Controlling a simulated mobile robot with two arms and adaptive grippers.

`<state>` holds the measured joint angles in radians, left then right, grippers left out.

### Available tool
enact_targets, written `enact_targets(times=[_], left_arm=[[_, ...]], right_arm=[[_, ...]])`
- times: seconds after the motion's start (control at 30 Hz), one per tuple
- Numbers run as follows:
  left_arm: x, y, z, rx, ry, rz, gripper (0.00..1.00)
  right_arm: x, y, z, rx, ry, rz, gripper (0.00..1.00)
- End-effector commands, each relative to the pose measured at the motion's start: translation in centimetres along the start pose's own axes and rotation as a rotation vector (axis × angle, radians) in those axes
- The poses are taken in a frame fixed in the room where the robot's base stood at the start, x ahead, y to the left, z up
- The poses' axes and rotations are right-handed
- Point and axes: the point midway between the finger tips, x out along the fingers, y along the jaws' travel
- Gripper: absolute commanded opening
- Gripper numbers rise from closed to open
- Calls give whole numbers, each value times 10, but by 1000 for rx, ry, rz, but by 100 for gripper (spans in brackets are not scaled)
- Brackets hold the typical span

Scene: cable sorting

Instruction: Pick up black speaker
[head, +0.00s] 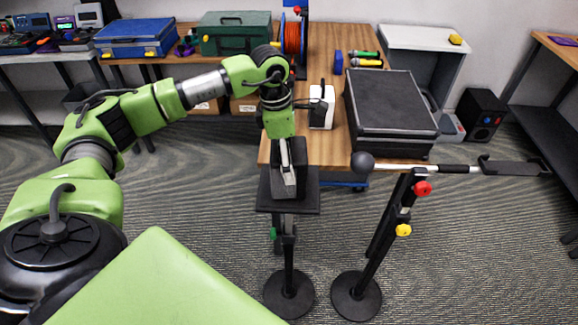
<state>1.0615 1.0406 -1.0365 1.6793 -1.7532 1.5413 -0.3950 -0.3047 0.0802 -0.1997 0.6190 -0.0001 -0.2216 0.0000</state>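A black box-shaped thing (304,152), which looks like a speaker, stands on the black plate (264,203) of a floor stand at the front end of the wooden table. My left gripper (288,180) points down directly over and in front of this black box and hides much of it. I cannot tell whether its fingers touch or hold the box. Another black speaker-like box (481,114) with small coloured spots on its front stands on the floor at the right. My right gripper is not in view.
A large black case (394,105) and a small white-and-black device (321,107) stand on the wooden table (328,148). A microphone stand (380,230) with a horizontal boom (450,168) stands right of the plate. An orange cable reel (293,35) and green toolbox (236,33) are behind.

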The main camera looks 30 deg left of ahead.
Motion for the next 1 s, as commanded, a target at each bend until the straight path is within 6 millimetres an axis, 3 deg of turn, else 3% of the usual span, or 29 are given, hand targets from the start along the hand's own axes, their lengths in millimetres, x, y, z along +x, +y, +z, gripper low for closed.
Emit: enact_targets(times=[0.03, 0.2, 0.23, 0.67, 0.87, 1.0], left_arm=[[0, 0, 0, 0, 0, 0, 69], [0, 0, 0, 0, 0, -1, 25], [-2, 1, 2, 1, -4, 2, 21], [-9, 1, 3, 2, -6, 4, 21], [-31, 1, 7, 3, -8, 6, 21], [-55, -18, 2, 4, -6, 7, 21]], right_arm=[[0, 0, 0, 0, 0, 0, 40], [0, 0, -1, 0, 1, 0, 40], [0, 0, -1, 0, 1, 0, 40], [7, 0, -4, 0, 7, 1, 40], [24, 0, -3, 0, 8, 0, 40], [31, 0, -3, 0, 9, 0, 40]])
